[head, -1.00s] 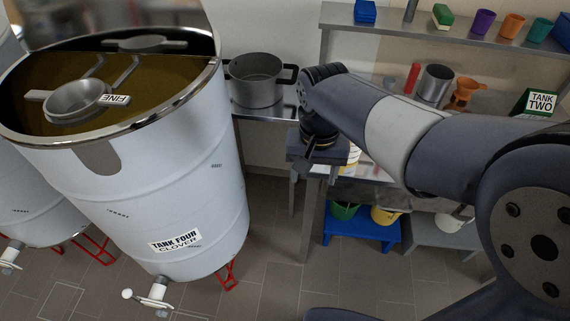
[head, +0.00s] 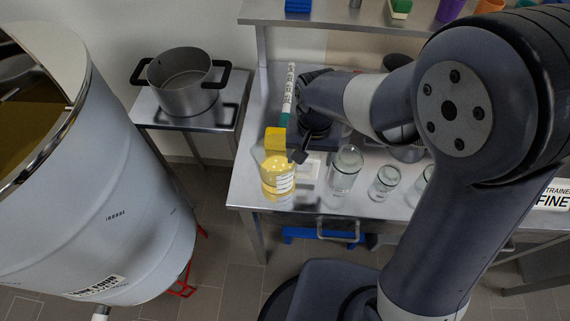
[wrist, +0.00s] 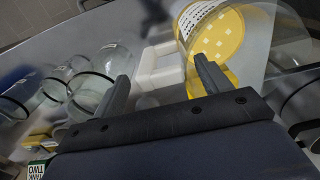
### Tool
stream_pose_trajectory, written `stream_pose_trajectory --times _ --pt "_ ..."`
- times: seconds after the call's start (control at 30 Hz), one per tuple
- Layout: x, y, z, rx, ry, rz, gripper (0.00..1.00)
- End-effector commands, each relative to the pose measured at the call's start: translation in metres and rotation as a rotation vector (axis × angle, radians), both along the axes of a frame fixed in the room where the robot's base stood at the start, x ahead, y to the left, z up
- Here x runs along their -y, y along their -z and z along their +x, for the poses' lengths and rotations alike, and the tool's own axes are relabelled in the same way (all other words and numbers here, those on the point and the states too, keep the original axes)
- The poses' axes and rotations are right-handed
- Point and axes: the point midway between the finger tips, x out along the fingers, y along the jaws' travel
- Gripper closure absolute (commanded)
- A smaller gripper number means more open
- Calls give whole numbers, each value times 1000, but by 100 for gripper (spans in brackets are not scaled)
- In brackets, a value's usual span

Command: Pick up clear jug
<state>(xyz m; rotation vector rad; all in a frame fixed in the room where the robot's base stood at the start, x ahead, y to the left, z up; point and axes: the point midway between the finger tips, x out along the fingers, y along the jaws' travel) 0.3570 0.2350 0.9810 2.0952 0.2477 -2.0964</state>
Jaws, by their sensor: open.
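A clear, see-through vessel (wrist: 285,32), which looks like the clear jug, shows at the upper right of the wrist view, beside a yellow tub (wrist: 218,45) with a printed label. In the head view only a faint clear edge (head: 257,153) shows left of the yellow tub (head: 279,178); the tub and my arm hide the rest. My gripper (wrist: 163,75) is open and empty, its fingers pointing towards a white block (wrist: 160,66). The clear vessel lies outside the fingers, to their right. In the head view my gripper (head: 300,150) is above the bench by the tub.
Several glass jars (head: 345,168) stand on the steel bench (head: 244,185), right of the tub. A ruled white-and-green stick (head: 288,95) stands behind. A pot (head: 182,85) sits on a side table at left. A large tank (head: 130,190) fills the left.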

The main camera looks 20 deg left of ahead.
Motion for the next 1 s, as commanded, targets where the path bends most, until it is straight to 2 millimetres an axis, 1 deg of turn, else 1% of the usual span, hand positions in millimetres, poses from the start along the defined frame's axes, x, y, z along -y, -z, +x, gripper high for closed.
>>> stream_pose_trajectory --times 0.03,0.13,0.37,0.9,1.0 --pt "0 6 0 -3 0 -2 27" --pt "0 12 0 0 0 0 27" --pt "0 14 0 1 0 1 27" --pt "0 14 0 1 0 0 71" --pt "0 13 0 1 0 0 77"
